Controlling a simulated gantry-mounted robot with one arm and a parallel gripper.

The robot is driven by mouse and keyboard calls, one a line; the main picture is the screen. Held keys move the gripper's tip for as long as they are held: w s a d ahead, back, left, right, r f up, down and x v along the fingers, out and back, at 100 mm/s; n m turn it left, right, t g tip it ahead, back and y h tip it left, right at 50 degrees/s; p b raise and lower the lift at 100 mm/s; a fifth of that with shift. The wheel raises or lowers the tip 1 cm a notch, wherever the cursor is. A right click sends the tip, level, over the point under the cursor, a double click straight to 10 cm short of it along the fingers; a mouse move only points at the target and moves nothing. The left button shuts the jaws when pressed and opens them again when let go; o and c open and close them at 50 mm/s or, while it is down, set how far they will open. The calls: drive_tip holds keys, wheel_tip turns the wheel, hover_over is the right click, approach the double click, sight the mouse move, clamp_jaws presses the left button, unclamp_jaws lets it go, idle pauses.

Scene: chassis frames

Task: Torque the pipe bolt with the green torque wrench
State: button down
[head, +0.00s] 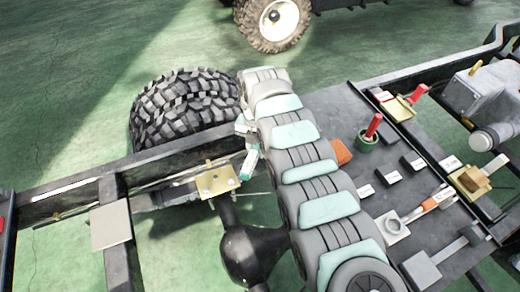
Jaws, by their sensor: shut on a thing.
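My gripper (243,128) is at the far end of my grey and teal arm, above the chassis rail beside the big tyre. It is small in view and partly hidden by the arm. It is shut on a slim green piece (248,164), which looks like the green torque wrench and points down towards the rail. A brass plate (216,178) with small bolt heads sits just left of and below the green piece. A thin pipe (160,188) runs along the rail to this plate. I cannot tell which head is the pipe bolt, or whether the wrench touches anything.
A knobbly tyre (183,108) stands behind the rail. A dark round axle housing (252,254) lies below. The dark deck (330,105) at right carries a green cup with a red handle (372,127), an orange block (341,151) and several labelled blocks. Another vehicle wheel (273,20) is behind.

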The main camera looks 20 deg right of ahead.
drive_tip(key=shift+w+a, duration=0.2)
drive_tip(key=shift+a, duration=0.05)
drive_tip(key=shift+w+a+m+b, duration=0.8)
drive_tip(key=shift+w+a+m, duration=0.2)
drive_tip(key=shift+m, duration=0.5)
drive_tip(key=shift+d, duration=0.1)
drive_tip(key=n+p, duration=0.1)
drive_tip(key=p, duration=0.1)
drive_tip(key=s+d+n+p, duration=0.1)
drive_tip(key=shift+s+d+r+p, duration=0.25)
drive_tip(key=shift+s+r+p, duration=0.05)
drive_tip(key=shift+p, duration=0.05)
drive_tip(key=shift+s+d+f+n+p, duration=0.25)
drive_tip(key=shift+s+f+n+p, duration=0.05)
drive_tip(key=shift+n, duration=0.1)
